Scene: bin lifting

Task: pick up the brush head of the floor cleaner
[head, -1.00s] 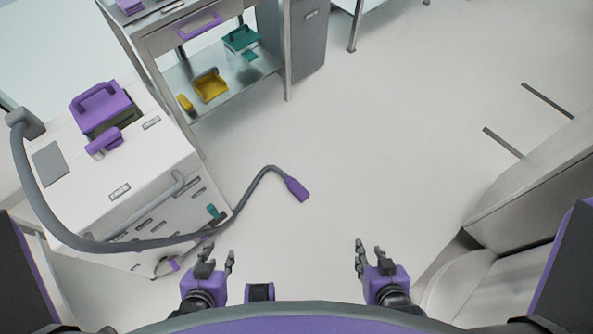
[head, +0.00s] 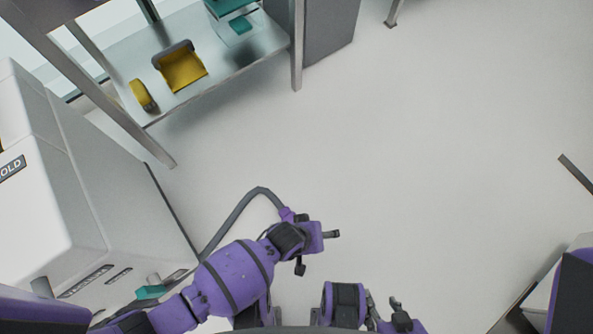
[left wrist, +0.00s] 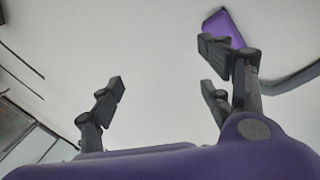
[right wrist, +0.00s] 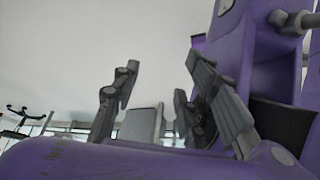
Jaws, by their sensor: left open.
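The brush head is a small purple piece at the end of a grey hose (head: 232,218) on the floor. In the head view only a bit of the brush head (head: 287,214) shows, the rest hidden behind my left gripper (head: 318,252). In the left wrist view the purple brush head (left wrist: 224,24) lies partly behind the right-hand finger, outside the gap between the fingers. My left gripper is open and empty. My right gripper (head: 384,303) is low in the head view; in the right wrist view its fingers (right wrist: 160,80) stand apart with nothing between them.
The white machine (head: 90,190) stands at the left. A metal shelf (head: 215,75) at the back holds a yellow dustpan (head: 182,68), a yellow roll (head: 143,95) and a teal item (head: 240,25). The floor in the middle and right is clear.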

